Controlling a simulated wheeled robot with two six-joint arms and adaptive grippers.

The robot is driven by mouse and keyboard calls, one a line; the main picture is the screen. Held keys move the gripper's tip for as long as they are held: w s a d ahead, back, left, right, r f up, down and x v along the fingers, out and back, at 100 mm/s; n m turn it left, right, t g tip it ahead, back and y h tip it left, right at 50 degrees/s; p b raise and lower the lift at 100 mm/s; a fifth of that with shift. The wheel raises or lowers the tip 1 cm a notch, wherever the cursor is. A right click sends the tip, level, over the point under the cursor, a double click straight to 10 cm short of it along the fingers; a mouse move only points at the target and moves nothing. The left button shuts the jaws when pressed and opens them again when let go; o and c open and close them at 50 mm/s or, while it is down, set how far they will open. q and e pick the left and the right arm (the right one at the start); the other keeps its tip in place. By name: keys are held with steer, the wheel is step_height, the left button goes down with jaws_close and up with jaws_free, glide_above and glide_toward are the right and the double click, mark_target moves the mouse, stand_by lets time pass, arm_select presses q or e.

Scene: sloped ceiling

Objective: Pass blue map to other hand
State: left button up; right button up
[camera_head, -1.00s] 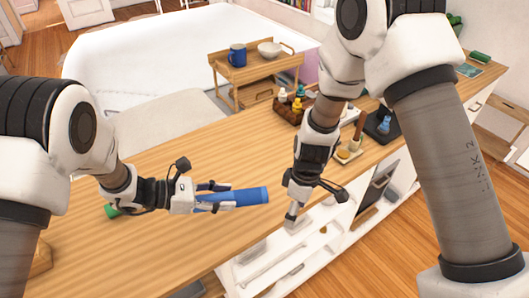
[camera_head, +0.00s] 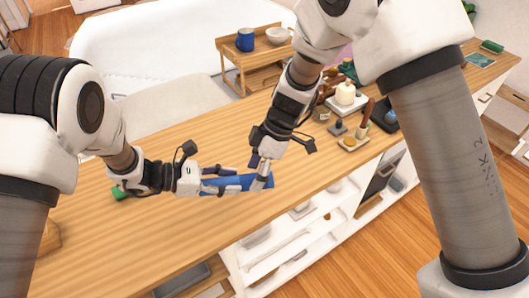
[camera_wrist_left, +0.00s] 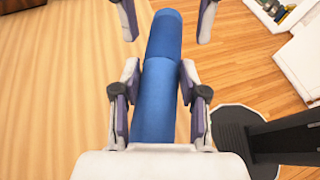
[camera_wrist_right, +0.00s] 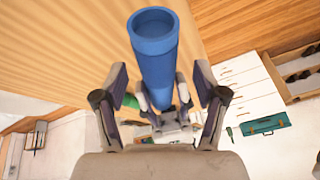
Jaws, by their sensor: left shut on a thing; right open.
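The blue map (camera_head: 228,184) is a rolled blue tube, held roughly level above the wooden counter. My left gripper (camera_head: 232,180) is shut on it, with a finger on each side of the tube in the left wrist view (camera_wrist_left: 158,95). My right gripper (camera_head: 262,178) is at the tube's free end. Those fingers stand apart from the tube on both sides. The fingers of my right gripper also show at the top of the left wrist view.
The wooden counter (camera_head: 130,245) is mostly clear beneath the grippers. A white candle (camera_head: 345,93), bottles and small trays stand at its right part. A small wooden table (camera_head: 240,68) with a blue mug (camera_head: 245,40) and a bowl (camera_head: 278,35) stands behind.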

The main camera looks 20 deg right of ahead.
steer(key=shift+x, duration=0.85)
steer(key=shift+d, duration=0.1)
steer(key=shift+c, duration=0.3)
steer(key=c, duration=1.1)
arm_select(q)
steer(key=o, duration=1.3)
steer(key=shift+c, duration=0.2)
arm_select(e)
steer(key=shift+c, duration=0.2)
